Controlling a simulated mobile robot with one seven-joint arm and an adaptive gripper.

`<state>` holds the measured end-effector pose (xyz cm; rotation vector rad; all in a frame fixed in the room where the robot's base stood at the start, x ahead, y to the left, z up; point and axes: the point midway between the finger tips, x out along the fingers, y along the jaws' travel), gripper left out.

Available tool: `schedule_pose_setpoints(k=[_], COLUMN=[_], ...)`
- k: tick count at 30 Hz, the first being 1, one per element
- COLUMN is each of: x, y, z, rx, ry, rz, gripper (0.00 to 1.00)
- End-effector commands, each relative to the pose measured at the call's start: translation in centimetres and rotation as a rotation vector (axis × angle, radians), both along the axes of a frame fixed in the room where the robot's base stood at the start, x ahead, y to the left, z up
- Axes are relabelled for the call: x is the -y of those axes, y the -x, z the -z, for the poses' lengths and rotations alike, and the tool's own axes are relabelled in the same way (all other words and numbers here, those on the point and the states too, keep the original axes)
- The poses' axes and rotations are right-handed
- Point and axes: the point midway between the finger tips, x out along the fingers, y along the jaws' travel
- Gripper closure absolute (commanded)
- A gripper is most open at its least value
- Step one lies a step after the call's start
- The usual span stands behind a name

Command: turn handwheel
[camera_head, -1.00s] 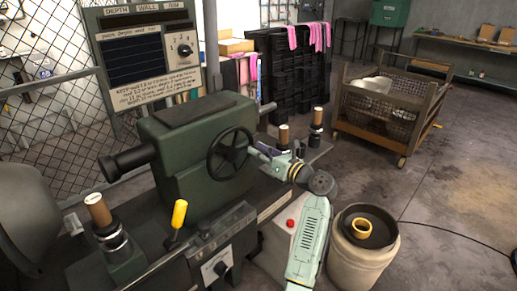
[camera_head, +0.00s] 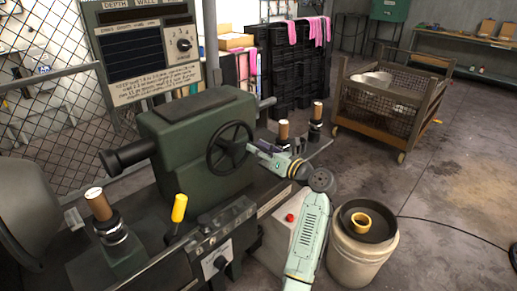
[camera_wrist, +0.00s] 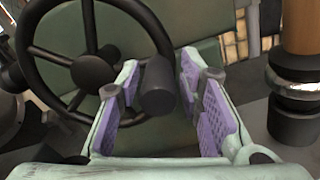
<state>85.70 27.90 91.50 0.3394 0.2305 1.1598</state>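The black handwheel (camera_head: 230,147) is mounted on the right end of the green machine housing (camera_head: 188,135). Its rim and spokes fill the upper left of the wrist view (camera_wrist: 91,70). A dark cylindrical crank handle (camera_wrist: 157,88) sticks out from its rim towards the wrist camera. My gripper (camera_head: 256,150) is at the wheel's right side. In the wrist view my gripper (camera_wrist: 155,75) is open, with one purple-padded finger on each side of the handle. Gaps show beside the handle, and I see no firm grip. The finger ends are close to the wheel.
A yellow-handled lever (camera_head: 179,208) and a spindle with a brown cylinder (camera_head: 98,204) stand at front left. Two more brown-topped posts (camera_head: 283,130) stand behind my gripper. A pale drum (camera_head: 360,255) with a yellow ring is right of my arm.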

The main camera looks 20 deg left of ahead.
Motion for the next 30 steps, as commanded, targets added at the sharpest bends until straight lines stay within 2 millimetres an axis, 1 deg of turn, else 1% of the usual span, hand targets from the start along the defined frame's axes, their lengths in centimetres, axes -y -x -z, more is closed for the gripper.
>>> schedule_pose_setpoints(k=[10,14,17,24,27,30], x=[0.0,1.0,2.5,7.4,9.0,10.2], y=[0.1,0.4,1.0,3.0,3.7,4.2], z=[-0.2,-0.2,-0.2,-0.2,-0.1,-0.2], rx=[0.003,0.004,0.004,0.003,0.002,0.003], ry=[-0.002,-0.002,-0.002,-0.001,-0.002,-0.001], rz=[-0.001,0.0,0.002,0.003,0.002,0.001], gripper=[0.59,0.59,0.59,0.59,0.59,0.59])
